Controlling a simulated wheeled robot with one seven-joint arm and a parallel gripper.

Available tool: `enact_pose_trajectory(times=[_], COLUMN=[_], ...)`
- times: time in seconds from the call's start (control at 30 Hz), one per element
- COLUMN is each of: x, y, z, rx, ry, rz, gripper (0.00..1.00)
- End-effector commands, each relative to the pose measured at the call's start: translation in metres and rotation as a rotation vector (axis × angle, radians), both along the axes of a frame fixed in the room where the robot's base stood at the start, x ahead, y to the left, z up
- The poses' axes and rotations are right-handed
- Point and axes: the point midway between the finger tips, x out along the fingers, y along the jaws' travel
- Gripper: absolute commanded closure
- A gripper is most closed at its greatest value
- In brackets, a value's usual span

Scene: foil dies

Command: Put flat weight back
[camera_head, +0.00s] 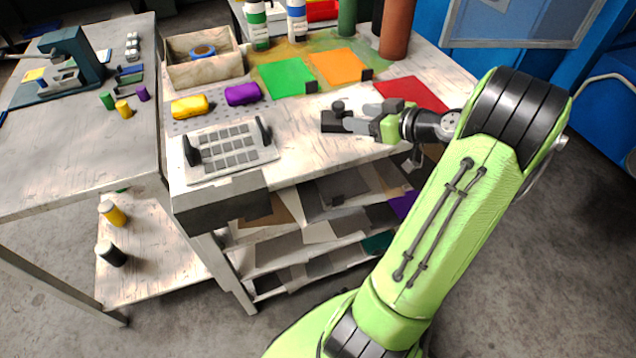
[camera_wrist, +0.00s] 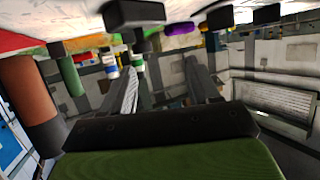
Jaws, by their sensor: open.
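A small black block (camera_head: 310,87), possibly a weight, sits at the near right edge of the green sheet (camera_head: 285,78). Another black block (camera_head: 366,74) sits at the right edge of the orange sheet (camera_head: 338,65). Both lie beyond my gripper. I cannot tell which block is the flat weight. My gripper partly hides the red sheet (camera_head: 416,92).
A gridded plate (camera_head: 232,146) with two black handles lies left of my gripper. Yellow (camera_head: 190,106) and purple (camera_head: 242,94) pieces lie behind it. A box (camera_head: 204,70), bottles (camera_head: 257,25) and a brown cylinder (camera_head: 398,28) stand farther back. Bare bench (camera_head: 315,150) shows near the front edge.

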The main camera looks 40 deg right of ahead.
Motion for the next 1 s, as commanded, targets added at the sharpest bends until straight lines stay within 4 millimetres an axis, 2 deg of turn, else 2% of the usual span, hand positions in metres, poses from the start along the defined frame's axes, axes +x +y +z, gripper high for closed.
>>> enact_pose_trajectory(times=[0.03, 0.07, 0.1, 0.17, 0.2, 0.27, 0.3, 0.37, 0.4, 0.5, 0.63, 0.73, 1.0], x=[0.015, 0.021, 0.027, 0.027, 0.022, 0.006, -0.008, -0.037, -0.058, -0.110, -0.152, -0.162, -0.162], y=[0.033, 0.054, 0.085, 0.129, 0.158, 0.199, 0.223, 0.253, 0.269, 0.288, 0.289, 0.287, 0.287], z=[0.008, 0.011, 0.014, 0.018, 0.021, 0.027, 0.031, 0.036, 0.039, 0.043, 0.041, 0.040, 0.043], rx=[-0.012, -0.018, -0.024, -0.040, -0.055, -0.085, -0.104, -0.129, -0.140, -0.135, -0.093, -0.074, -0.073], ry=[0.060, 0.112, 0.189, 0.306, 0.379, 0.479, 0.535, 0.605, 0.638, 0.681, 0.695, 0.698, 0.699], rz=[0.060, 0.090, 0.127, 0.161, 0.173, 0.171, 0.157, 0.118, 0.082, -0.019, -0.112, -0.143, -0.147], gripper=[0.39, 0.39, 0.39, 0.39, 0.39, 0.39, 0.39, 0.39, 0.39, 0.39, 0.39, 0.39, 0.39])
